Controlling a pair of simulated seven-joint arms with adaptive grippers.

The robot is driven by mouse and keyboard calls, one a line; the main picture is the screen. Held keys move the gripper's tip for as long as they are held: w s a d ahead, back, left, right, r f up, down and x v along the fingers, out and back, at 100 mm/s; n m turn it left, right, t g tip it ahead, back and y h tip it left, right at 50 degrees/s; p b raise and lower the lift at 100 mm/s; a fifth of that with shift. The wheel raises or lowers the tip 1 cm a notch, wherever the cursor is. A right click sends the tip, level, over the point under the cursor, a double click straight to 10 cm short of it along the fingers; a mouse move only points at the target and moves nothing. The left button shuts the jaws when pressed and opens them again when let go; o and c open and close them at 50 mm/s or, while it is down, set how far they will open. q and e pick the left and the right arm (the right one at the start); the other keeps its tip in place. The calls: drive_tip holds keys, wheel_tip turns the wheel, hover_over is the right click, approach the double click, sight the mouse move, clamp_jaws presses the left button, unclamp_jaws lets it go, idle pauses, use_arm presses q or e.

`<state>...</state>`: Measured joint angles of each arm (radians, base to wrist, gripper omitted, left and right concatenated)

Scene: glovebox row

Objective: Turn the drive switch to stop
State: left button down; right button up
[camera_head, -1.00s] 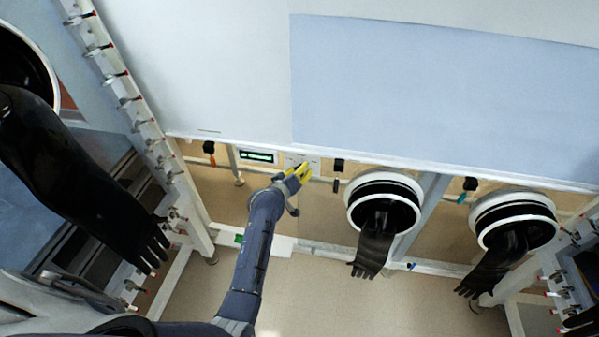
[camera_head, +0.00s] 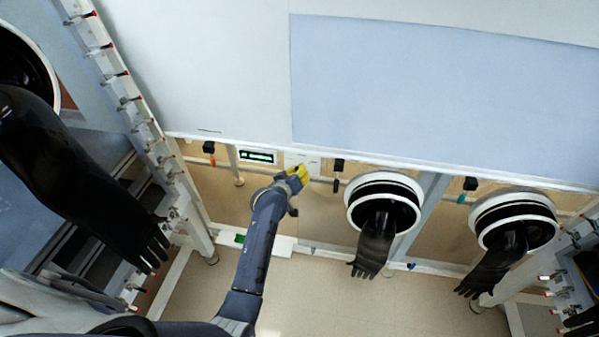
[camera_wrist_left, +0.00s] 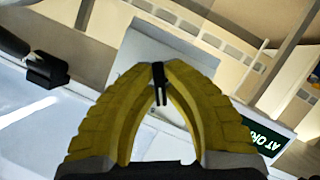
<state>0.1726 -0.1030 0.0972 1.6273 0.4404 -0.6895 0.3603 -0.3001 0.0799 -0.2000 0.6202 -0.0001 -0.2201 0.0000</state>
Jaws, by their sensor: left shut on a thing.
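The drive switch (camera_wrist_left: 159,82) shows in the left wrist view as a small black handle in front of a white plate (camera_wrist_left: 160,45). My left gripper (camera_wrist_left: 158,72) has its yellow fingertips closed on this handle. In the head view the same gripper (camera_head: 298,175) is at the white switch panel (camera_head: 303,160), below the cabinet's lower edge, and it hides the switch. The handle's exact setting and any labels cannot be read. My right gripper does not show.
A black fitting (camera_head: 339,165) hangs to the right. Two white glove ports with black gloves (camera_head: 374,240) stick out further right. A long black glove (camera_head: 75,175) hangs at left.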

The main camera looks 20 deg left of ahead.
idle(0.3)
use_arm(q)
drive_tip(key=c, duration=1.5)
unclamp_jaws()
drive_tip(key=v, duration=1.2)
